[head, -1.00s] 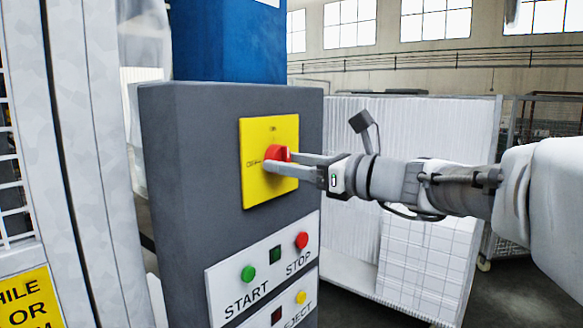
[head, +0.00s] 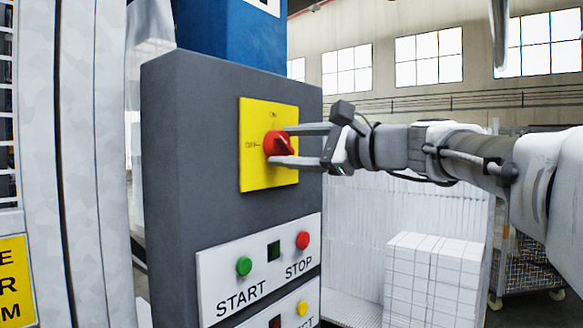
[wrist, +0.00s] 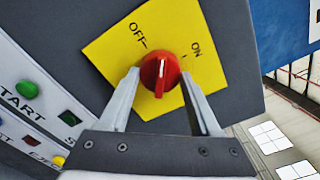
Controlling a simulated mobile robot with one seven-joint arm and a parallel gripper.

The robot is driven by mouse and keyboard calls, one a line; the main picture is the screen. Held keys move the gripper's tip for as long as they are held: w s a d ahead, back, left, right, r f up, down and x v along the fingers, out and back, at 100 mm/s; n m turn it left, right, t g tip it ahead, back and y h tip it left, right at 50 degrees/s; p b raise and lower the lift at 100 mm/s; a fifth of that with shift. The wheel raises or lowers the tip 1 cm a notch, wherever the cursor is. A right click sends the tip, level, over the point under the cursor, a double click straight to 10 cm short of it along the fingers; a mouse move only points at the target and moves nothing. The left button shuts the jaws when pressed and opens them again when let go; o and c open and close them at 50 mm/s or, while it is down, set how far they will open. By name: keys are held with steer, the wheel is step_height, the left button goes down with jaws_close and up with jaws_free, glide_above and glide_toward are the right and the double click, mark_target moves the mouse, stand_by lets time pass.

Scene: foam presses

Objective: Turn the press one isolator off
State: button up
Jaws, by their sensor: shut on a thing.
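The press isolator is a red rotary knob (head: 276,144) on a yellow plate (head: 255,175) marked ON at the top and OFF at the left. The plate is on the front of a grey control box (head: 190,140). My gripper (head: 284,145) is shut on the knob, one finger above and one below it in the head view. In the wrist view the fingers flank the knob (wrist: 160,71) on its left and right. Its white mark there appears to lie between the OFF and ON ticks. The fingers partly hide the knob's edges.
White foam blocks (head: 435,270) and a wire cage trolley (head: 530,265) stand to the right. A white machine frame is at the left.

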steer(key=n+b, duration=0.3)
steer(key=shift+f+n, duration=0.15)
steer(key=shift+n, duration=0.15)
steer(key=shift+r+n+b, duration=0.2)
steer(key=shift+n+b, duration=1.1)
steer(key=shift+n, duration=0.4)
steer(key=shift+r, duration=0.1)
steer(key=o, duration=1.4)
steer(key=shift+c, duration=0.2)
steer(key=v, duration=1.7)
steer(key=shift+d+b, duration=0.2)
steer(key=shift+b, duration=0.1)
steer(key=shift+s, duration=0.15)
